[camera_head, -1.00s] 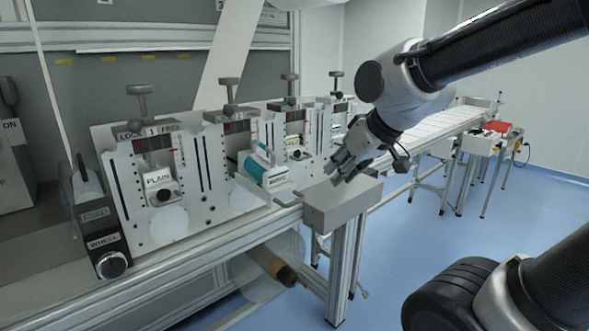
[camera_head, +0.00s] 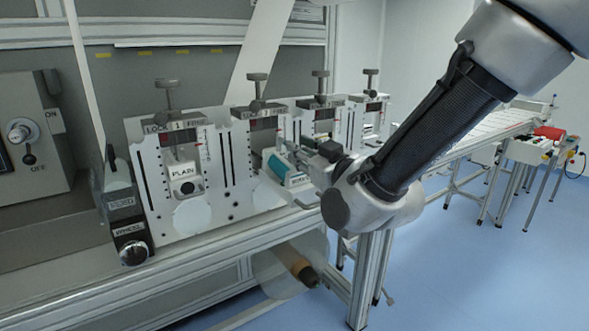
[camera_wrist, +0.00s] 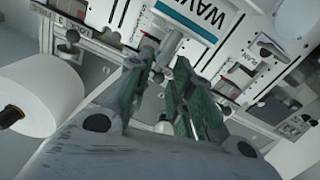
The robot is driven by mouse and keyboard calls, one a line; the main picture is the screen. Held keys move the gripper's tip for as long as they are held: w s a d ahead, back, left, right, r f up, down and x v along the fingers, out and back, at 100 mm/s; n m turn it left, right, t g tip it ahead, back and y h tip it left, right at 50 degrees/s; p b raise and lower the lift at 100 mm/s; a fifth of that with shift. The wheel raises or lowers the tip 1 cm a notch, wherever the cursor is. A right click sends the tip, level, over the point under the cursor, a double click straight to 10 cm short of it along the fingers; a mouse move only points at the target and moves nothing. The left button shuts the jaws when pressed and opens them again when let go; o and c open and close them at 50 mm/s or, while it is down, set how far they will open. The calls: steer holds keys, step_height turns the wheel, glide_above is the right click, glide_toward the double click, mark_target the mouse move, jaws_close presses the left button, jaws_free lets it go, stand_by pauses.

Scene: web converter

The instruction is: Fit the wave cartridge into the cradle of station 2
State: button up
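The wave cartridge (camera_head: 288,172), teal and white, juts from the front of station 2 (camera_head: 262,135) in the head view, slightly tilted. Its teal WAVE label (camera_wrist: 187,20) shows at the top of the wrist view. My gripper (camera_wrist: 165,52) points at the cartridge's near side, its two green fingers apart. A pale grip or stem of the cartridge (camera_wrist: 172,42) appears at or between the fingertips; contact cannot be made out. In the head view my wrist partly covers the fingers and the cartridge's right end. The cradle's inside is hidden.
Station 1 with its PLAIN cartridge (camera_head: 186,182) stands to the left; further stations (camera_head: 325,125) stand to the right. A knob tops each station. A white roll (camera_wrist: 40,95) shows at left in the wrist view. The blue floor (camera_head: 480,270) is open at right.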

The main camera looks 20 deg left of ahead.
mark_target(281, 141)
steer(key=x, duration=0.7)
steer(key=shift+w+a+f, duration=0.15)
steer(key=shift+w+a, duration=0.05)
steer(key=shift+w, duration=0.05)
jaws_close()
